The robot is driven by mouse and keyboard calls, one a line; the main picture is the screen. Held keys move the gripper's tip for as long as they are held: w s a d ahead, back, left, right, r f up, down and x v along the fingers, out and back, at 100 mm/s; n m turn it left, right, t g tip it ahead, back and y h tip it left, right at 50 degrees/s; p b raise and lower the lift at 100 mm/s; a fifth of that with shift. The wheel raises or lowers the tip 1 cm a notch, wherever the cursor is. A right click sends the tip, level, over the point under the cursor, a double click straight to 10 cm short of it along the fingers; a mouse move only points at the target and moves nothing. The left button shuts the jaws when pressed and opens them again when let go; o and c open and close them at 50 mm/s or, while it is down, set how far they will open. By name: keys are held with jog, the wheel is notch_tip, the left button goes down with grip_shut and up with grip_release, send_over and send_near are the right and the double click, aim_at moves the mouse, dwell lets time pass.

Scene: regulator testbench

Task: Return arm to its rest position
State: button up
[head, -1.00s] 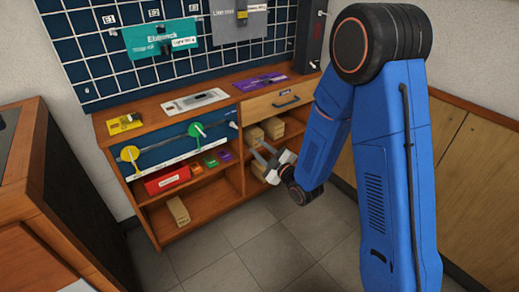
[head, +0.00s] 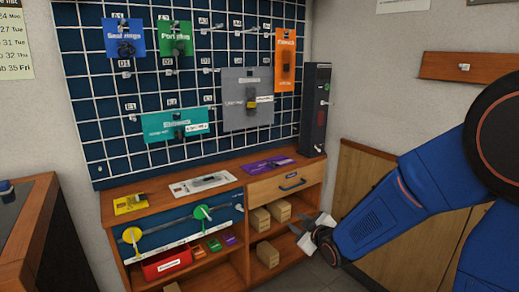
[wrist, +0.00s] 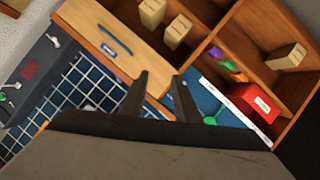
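My blue arm (head: 385,222) comes in from the right side of the head view, bent, with its forearm pointing down and left. My gripper (head: 308,230) is at its end, in front of the right-hand shelves of the wooden workbench (head: 250,192). In the wrist view, the two dark fingers of my gripper (wrist: 162,97) stand apart with nothing between them. The wrist picture is turned, with the drawer and shelves along its top.
A drawer (head: 284,185) with a handle is shut. A dark grid board (head: 155,90) hangs behind, and a dark tower (head: 316,108) stands on the bench top. Wood panelling (head: 362,180) lines the right wall.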

jog(key=s+d+r+m+g+h, duration=0.2)
jog(key=s+d+r+m, duration=0.1)
jog(key=s+d, duration=0.35)
jog(key=s+d+r+m+g+h, duration=0.25)
jog(key=s+d, duration=0.25)
jog(key=s, duration=0.3)
jog(key=s+d+r+m+g, duration=0.1)
jog(key=s+d+m+g, duration=0.1)
jog(key=s, duration=0.9)
jog(key=s+d+r+m+g, duration=0.1)
jog(key=s+d+m, duration=0.1)
jog(key=s, duration=0.9)
jog(key=shift+m+g, duration=0.35)
jog(key=shift+m, duration=0.4)
